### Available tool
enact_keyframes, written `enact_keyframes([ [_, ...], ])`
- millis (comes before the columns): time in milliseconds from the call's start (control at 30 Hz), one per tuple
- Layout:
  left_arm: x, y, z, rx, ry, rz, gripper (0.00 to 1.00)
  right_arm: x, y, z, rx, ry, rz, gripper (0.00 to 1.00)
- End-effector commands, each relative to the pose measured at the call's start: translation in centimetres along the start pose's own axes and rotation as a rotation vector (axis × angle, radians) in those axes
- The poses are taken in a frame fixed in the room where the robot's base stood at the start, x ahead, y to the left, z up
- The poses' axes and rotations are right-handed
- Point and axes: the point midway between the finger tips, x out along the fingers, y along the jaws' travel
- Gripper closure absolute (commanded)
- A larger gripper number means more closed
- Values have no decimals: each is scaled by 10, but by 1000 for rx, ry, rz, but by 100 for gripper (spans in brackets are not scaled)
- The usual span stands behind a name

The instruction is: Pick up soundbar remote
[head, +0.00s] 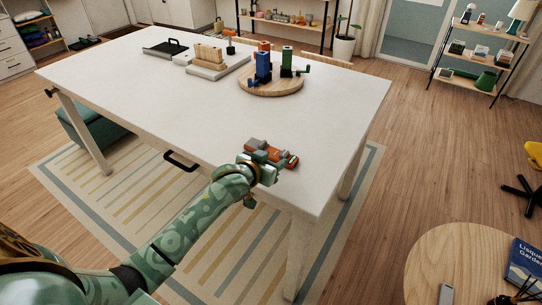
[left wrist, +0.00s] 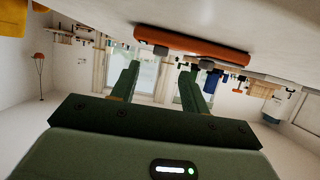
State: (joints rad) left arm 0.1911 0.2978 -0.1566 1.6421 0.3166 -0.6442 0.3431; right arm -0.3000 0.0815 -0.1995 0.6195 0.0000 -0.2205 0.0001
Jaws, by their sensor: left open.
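My left gripper (head: 265,164) is at the near edge of the white table (head: 220,110), its jaws open with nothing between the fingers in the left wrist view (left wrist: 160,80). Just beyond it on the tabletop lies an orange-red elongated thing (head: 284,157) with grey parts. It spans above the fingertips in the left wrist view (left wrist: 190,45), and I see a gap to them. I cannot tell if it is the soundbar remote. A small grey slab (head: 446,294), possibly a remote, lies on the round wooden table (head: 440,245) at bottom right. My right gripper is not in view.
A round wooden board (head: 271,91) with blue, green and orange upright pieces stands farther back on the white table. A grey block with wooden slats (head: 208,55) and a dark tray (head: 165,48) are at the back left. The middle is clear.

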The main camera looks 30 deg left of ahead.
Motion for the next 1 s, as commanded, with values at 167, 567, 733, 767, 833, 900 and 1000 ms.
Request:
enact_keyframes([
  [167, 27, 1, 5, 1, -1, 0, 55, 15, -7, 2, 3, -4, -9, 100],
  [567, 52, 1, 2, 0, 0, 0, 55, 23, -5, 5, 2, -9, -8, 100],
  [733, 51, 1, 2, 1, 0, 0, 91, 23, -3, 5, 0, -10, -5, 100],
  [767, 51, 1, 2, 1, 0, 0, 99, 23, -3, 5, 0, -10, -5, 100],
  [833, 51, 1, 2, 1, 0, 0, 100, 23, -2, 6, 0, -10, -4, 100],
  [900, 51, 1, 2, 1, 1, 0, 100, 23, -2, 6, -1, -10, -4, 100],
  [1000, 51, 1, 2, 1, 1, 0, 100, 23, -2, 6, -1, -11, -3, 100],
])
